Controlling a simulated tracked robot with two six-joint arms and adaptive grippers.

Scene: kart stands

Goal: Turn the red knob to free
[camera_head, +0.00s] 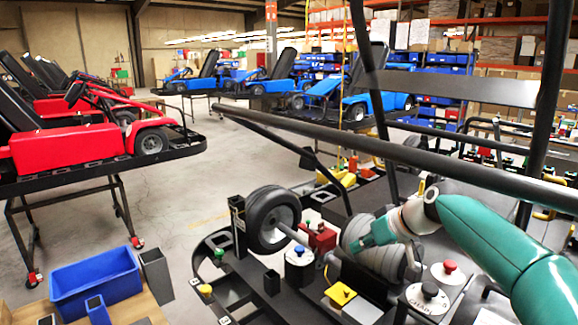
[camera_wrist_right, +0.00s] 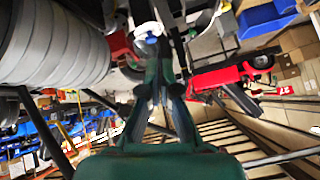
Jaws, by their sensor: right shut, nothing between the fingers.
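The red knob (camera_head: 449,266) sits on top of a round white base at the lower right of the head view. Any marking on that base is too small to read. My right gripper (camera_head: 361,243) is shut and empty, left of the red knob and apart from it, in front of a grey ribbed cylinder. In the right wrist view its fingers (camera_wrist_right: 160,45) meet near a white base with a blue top (camera_wrist_right: 150,38). The red knob cannot be made out there. My left gripper is not in view.
A black knob (camera_head: 429,289) on a white base marked CHAIN stands close by the red knob. A blue knob (camera_head: 299,249) on a white base, a red block (camera_head: 319,237) and a yellow box (camera_head: 341,294) are left. A black bar (camera_head: 400,155) crosses above.

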